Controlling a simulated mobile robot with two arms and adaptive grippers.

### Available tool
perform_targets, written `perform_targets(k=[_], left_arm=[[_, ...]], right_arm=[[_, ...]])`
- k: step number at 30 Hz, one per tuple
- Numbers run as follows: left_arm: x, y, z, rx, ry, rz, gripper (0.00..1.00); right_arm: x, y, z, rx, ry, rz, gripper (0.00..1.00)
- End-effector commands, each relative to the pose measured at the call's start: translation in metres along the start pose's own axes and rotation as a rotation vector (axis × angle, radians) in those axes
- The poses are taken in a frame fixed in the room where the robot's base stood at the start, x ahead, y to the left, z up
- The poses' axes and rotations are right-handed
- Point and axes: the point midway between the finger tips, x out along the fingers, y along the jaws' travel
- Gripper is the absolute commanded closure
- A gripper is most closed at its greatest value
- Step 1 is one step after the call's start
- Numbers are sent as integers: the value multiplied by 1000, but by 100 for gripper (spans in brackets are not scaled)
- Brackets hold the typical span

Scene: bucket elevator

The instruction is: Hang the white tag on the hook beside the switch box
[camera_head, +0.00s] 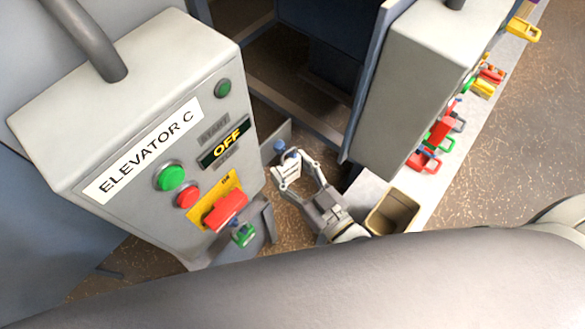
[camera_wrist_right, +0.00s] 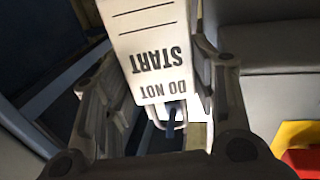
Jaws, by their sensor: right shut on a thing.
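The white tag (camera_head: 287,170) is between the fingertips of my right gripper (camera_head: 297,168), which is shut on it. In the right wrist view the tag (camera_wrist_right: 160,55) reads "DO NOT START" upside down. A pale loop (camera_wrist_right: 168,118) shows at its lettered end, with a dark blue piece crossing it. The blue hook (camera_head: 280,146) on a grey bracket is right of the switch box (camera_head: 150,110), just behind the tag. I cannot tell whether the loop is around the hook. My left gripper is not in view.
The switch box carries a green button (camera_head: 171,177), a red button (camera_head: 187,197) and a red switch handle (camera_head: 226,209) with a green padlock (camera_head: 243,235) below. A tan bin (camera_head: 391,212) stands right of my gripper. Several coloured locks line the ledge at right, beside a second grey box (camera_head: 425,85).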

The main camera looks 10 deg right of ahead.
Motion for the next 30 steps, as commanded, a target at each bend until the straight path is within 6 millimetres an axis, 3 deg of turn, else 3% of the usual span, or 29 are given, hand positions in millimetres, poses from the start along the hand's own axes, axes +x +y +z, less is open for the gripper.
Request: perform_targets(k=[5,6,12,30], left_arm=[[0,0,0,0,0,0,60],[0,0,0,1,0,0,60],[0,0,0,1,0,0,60],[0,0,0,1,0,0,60]], right_arm=[[0,0,0,0,1,0,71],[0,0,0,0,1,0,45],[0,0,0,0,0,0,22],[0,0,0,0,-1,0,22]])
